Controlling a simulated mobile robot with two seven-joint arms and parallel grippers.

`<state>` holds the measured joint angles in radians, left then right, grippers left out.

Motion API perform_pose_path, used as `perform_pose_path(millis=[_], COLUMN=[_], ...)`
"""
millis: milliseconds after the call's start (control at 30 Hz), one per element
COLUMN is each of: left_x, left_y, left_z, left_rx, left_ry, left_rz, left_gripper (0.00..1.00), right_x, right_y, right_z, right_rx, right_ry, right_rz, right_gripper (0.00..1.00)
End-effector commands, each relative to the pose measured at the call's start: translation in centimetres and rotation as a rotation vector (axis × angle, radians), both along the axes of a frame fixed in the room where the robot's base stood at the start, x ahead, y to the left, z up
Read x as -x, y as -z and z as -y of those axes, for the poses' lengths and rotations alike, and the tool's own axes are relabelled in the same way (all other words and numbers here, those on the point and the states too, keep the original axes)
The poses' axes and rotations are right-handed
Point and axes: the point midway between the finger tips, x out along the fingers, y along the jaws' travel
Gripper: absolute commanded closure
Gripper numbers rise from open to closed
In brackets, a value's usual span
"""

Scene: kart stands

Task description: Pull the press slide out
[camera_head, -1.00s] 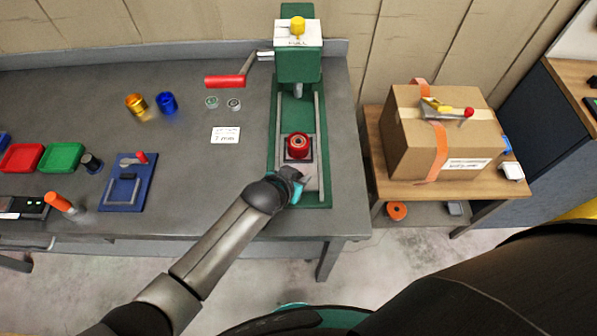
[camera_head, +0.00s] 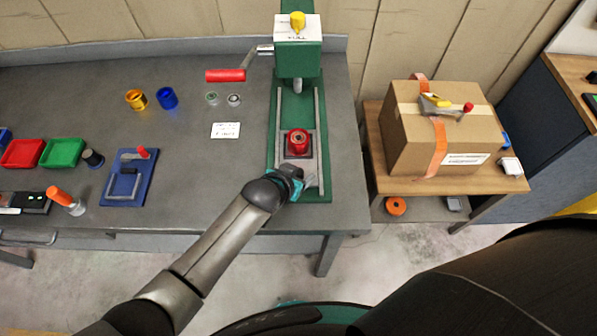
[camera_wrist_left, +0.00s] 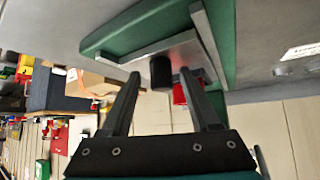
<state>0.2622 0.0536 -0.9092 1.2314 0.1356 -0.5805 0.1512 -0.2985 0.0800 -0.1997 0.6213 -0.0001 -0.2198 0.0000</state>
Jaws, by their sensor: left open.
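The green press (camera_head: 298,58) stands at the right end of the bench. Its grey slide plate (camera_head: 310,170) lies between two rails on the green base and carries a red round part (camera_head: 298,142). My left gripper (camera_head: 294,182) is at the front end of the slide. In the left wrist view, my open left gripper (camera_wrist_left: 160,88) has a finger on each side of a black knob (camera_wrist_left: 161,72) at the slide's (camera_wrist_left: 150,53) end. The red part (camera_wrist_left: 180,94) shows behind the right finger. I cannot tell whether the fingers touch the knob. My right gripper is out of view.
The press has a red-handled crank (camera_head: 225,76) on its left. A cardboard box (camera_head: 430,130) stands on a side table at right. A blue fixture (camera_head: 127,185) and red and green trays lie on the bench's left. The floor in front of the press is clear.

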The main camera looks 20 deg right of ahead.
Motion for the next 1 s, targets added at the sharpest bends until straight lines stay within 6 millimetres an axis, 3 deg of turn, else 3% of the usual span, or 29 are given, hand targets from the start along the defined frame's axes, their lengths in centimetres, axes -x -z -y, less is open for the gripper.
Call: perform_pose_path(millis=[267,1000], left_x=[0.5,5.7], left_y=[-0.8,-8.0], left_z=[-0.5,-5.4], left_rx=[0.000,0.001], left_ry=[0.000,-0.001], left_rz=[0.000,0.000], left_gripper=[0.38,0.38], right_x=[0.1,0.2], right_y=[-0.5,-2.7], right_z=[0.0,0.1], right_rx=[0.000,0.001], right_ry=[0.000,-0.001], right_rz=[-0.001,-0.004], right_gripper=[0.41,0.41])
